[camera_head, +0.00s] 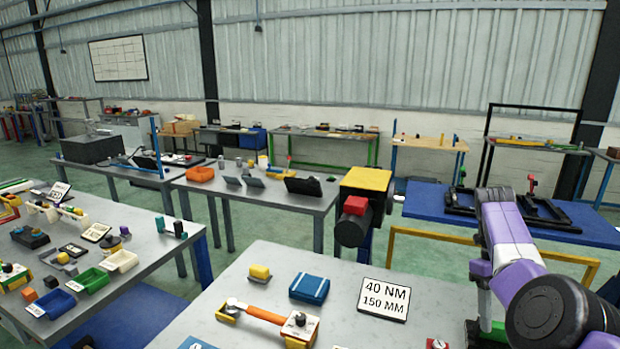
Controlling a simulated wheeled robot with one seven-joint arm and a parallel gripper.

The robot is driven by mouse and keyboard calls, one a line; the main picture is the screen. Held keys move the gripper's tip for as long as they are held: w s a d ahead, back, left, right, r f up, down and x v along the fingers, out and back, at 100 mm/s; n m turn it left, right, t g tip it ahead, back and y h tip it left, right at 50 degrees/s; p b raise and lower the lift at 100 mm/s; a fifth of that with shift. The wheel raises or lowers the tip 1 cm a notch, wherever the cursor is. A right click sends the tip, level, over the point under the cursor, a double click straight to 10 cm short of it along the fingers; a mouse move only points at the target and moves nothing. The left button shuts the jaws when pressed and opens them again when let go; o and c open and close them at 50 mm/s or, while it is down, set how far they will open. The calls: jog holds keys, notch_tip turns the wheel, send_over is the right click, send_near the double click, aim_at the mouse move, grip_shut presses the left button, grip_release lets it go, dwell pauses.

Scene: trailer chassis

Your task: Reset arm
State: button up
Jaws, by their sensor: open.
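My purple, white and black arm rises at the right edge of the head view, bent, in front of the tables. I cannot make out my gripper or its fingers; the lower end of the arm is hidden or cut off by the frame's bottom edge. I see nothing held.
A near grey table (240,278) holds an orange-handled tool (258,313), a blue box (309,288) and a "40 NM 150 MM" sign (384,299). A cluttered table (150,240) stands left. A yellow-topped machine (367,180) stands beyond. A blue platform (425,203) lies behind my arm.

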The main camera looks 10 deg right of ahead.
jog(key=w+d+n+t+h, duration=0.3)
jog(key=w+d+n+t, duration=0.3)
jog(key=w+d+n, duration=0.25)
jog(key=d+f+n+t+h, duration=0.1)
jog(key=f+n+t, duration=0.1)
jog(key=n, duration=0.1)
jog(key=w+f+n+t+h+b, duration=0.1)
jog(key=f+n+t+h, duration=0.1)
jog(key=f+n, duration=0.1)
jog(key=d+f+n+t+h+b, duration=0.1)
jog(key=f+n+t+h, duration=0.1)
jog(key=f+n, duration=0.1)
jog(key=shift+w+d+n, duration=0.15)
jog(key=shift+d+n, duration=0.1)
jog(key=shift+d, duration=0.1)
jog(key=s+a+f+n+t+y+b, duration=0.1)
jog(key=s+a+f+n+t+b, duration=0.1)
jog(key=s+a+n+t, duration=0.65)
jog(key=s+a+f+n+t+y+b, duration=0.15)
jog(key=s+a+n, duration=0.45)
jog(key=s+a, duration=0.8)
jog(key=s+a+r+n+y+b, duration=0.3)
jog(key=s+a+n+y, duration=0.1)
jog(key=s+a, duration=1.3)
jog(key=s+a+f+g+y+b, duration=0.1)
jog(key=s+a+f+g, duration=0.1)
jog(key=s, duration=0.7)
jog(key=shift+s+f+g, duration=0.25)
jog(key=shift+f+g, duration=0.15)
jog(key=shift+f, duration=0.45)
